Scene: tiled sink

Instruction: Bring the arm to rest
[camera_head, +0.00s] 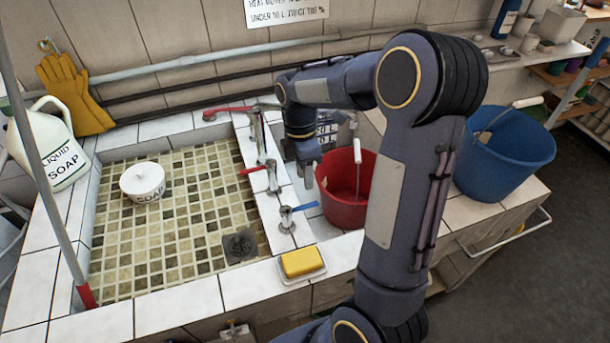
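My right arm rises from the bottom of the head view and bends over to the left at its elbow. My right gripper (308,176) points down beside the left rim of the red bucket (343,190), behind the taps. Its fingertips are small and dark, so I cannot tell whether they are open or shut, or whether they touch the bucket. My forearm and upper arm hide part of the bucket's right side. My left gripper is not in view.
A yellow sponge (301,262) lies on a dish in front. A blue bucket (505,150) stands right of my arm. A soap jug (48,150) stands left.

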